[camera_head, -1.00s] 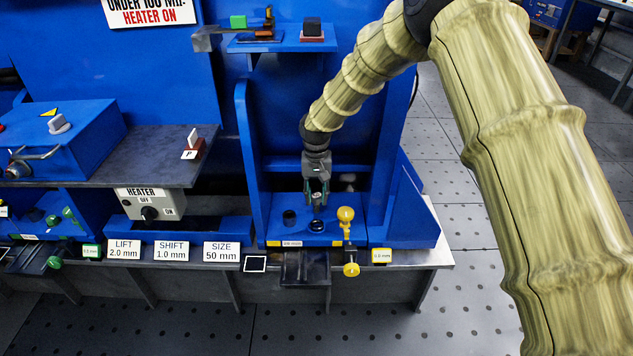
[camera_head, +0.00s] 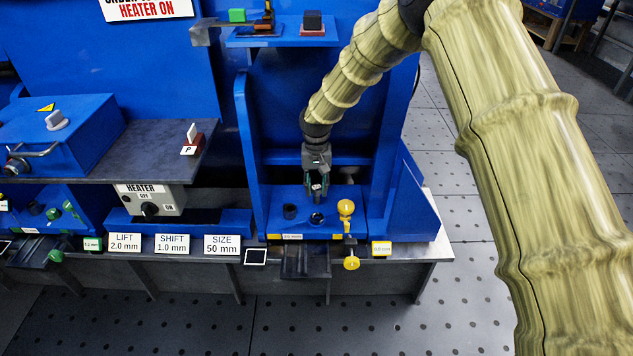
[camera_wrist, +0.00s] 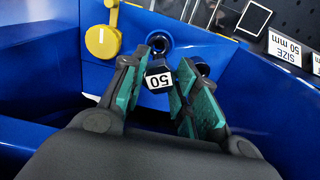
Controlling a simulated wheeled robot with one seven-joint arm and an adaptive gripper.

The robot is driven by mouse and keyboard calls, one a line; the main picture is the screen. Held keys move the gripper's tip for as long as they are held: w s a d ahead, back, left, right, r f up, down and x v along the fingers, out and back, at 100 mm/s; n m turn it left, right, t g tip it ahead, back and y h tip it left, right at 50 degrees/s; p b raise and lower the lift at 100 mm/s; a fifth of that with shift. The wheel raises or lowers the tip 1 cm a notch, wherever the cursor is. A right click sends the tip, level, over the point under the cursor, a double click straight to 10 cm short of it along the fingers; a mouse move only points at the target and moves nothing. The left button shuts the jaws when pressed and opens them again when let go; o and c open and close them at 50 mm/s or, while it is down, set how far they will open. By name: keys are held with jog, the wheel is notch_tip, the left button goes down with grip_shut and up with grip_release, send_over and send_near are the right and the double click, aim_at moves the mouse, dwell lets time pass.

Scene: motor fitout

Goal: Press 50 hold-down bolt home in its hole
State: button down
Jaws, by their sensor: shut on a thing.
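My gripper (camera_head: 316,188) points down over the blue fixture block, fingers closed around the 50 hold-down bolt (camera_head: 316,187). In the wrist view the bolt's dark head with a white "50" label (camera_wrist: 161,79) sits between my green-padded fingertips (camera_wrist: 163,85). A dark round hole (camera_head: 317,218) shows in the block just below the gripper; it appears just beyond the bolt head in the wrist view (camera_wrist: 158,43). A second dark round feature (camera_head: 290,211) is to its left. The bolt looks above the block; its lower end is hidden.
A yellow knob (camera_head: 346,208) stands close right of the hole, with another yellow knob (camera_head: 351,263) at the front edge. Blue side walls (camera_head: 252,150) flank the bay. Signs including "SIZE 50 mm" (camera_head: 222,244) line the bench at left.

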aim_at(317, 203)
jog(key=shift+f+b, duration=0.3)
jog(key=shift+f, duration=2.4)
jog(key=shift+p, duration=1.25)
jog(key=shift+f+b, duration=0.6)
jog(key=shift+f, duration=2.4)
dwell(0.4)
jog(key=c, duration=1)
grip_release()
jog(key=shift+r, duration=0.1)
